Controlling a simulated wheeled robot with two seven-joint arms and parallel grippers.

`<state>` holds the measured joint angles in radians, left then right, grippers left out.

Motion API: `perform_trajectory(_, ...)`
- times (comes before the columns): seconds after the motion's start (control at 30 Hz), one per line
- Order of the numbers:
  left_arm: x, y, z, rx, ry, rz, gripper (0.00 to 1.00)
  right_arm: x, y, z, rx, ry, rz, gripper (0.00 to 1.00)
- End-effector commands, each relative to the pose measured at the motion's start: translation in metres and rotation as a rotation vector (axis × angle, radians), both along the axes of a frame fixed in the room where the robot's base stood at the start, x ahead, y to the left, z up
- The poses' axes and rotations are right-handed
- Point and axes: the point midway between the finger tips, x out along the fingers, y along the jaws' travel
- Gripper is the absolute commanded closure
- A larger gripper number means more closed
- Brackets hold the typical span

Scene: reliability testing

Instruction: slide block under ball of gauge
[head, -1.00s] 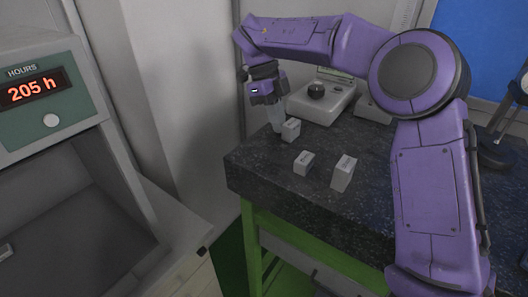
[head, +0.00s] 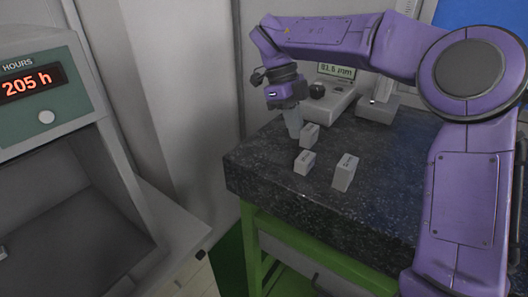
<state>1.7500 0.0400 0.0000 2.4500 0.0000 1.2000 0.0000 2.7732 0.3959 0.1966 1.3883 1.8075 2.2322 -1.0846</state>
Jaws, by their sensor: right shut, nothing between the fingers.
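My right gripper (head: 294,127) points down at the dark stone table, shut and empty, with its fingertips at the left side of a small pale block (head: 310,135). They look to be touching it, but I cannot be sure. A second pale block (head: 305,162) lies nearer the front, and a taller pale block (head: 345,172) stands to its right. Behind them is a grey instrument with a lit display (head: 336,70) and a dark round knob (head: 316,90). A grey stand with a post (head: 376,108) is to its right, partly hidden by my arm. I cannot make out the gauge's ball.
The dark stone table (head: 270,180) sits on a green frame, with its left edge close to the gripper. Its surface right of the blocks is clear. A cabinet with a red "205 h" display (head: 28,84) stands at the left. A pale wall is behind.

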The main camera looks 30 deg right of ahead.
Motion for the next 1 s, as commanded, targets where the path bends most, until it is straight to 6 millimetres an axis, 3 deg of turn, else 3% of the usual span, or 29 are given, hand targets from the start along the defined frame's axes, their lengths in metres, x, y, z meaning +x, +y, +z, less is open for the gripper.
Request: perform_trajectory(1.0,0.0,0.0,-0.007,0.0,0.0,0.0,0.57,-0.043,-0.018,0.0,0.001,0.0,-0.001,1.0)
